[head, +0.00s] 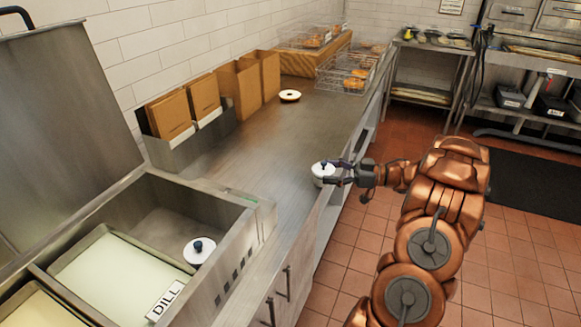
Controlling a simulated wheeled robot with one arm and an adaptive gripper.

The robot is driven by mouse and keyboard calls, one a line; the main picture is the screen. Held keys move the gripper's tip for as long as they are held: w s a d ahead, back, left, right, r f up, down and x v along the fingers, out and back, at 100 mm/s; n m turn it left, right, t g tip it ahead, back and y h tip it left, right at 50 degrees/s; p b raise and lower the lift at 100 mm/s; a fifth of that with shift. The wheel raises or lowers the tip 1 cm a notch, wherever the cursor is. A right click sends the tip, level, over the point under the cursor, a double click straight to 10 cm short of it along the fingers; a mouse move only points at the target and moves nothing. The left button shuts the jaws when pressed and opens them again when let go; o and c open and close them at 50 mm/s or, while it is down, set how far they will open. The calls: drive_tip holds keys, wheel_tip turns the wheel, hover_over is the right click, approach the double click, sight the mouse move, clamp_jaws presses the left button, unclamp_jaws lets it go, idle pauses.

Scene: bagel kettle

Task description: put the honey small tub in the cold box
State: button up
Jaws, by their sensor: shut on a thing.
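A small white tub with a dark knob on its lid (319,171) is at the counter's front edge, in the middle of the head view. My gripper (337,172) is shut on it from the right, and its dark fingers hide part of it. I cannot tell whether the tub touches the counter, and no honey label is readable. The steel cold box (246,232) is at the lower left with its lid (70,120) raised. Inside are a pale green pan labelled DILL (115,275), a yellowish pan (40,308) and another white lidded tub with a dark knob (199,256).
Brown paper bags (186,108) stand in a steel holder along the wall. A white ring-shaped item with a dark middle (290,96) lies on the counter (262,155). Wire baskets (345,72) stand at the far end. The counter between holder and tub is clear.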

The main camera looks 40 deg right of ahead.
drive_tip(key=p+x, duration=0.1)
drive_tip(key=x, duration=0.6)
drive_tip(key=p+x, duration=0.1)
drive_tip(key=x, duration=0.3)
drive_tip(key=shift+r, duration=0.1)
drive_tip(key=shift+w+a+r+p, duration=0.1)
drive_tip(key=shift+w+p, duration=0.05)
drive_tip(key=shift+p, duration=0.35)
drive_tip(key=shift+f, duration=0.4)
drive_tip(key=o, duration=1.2)
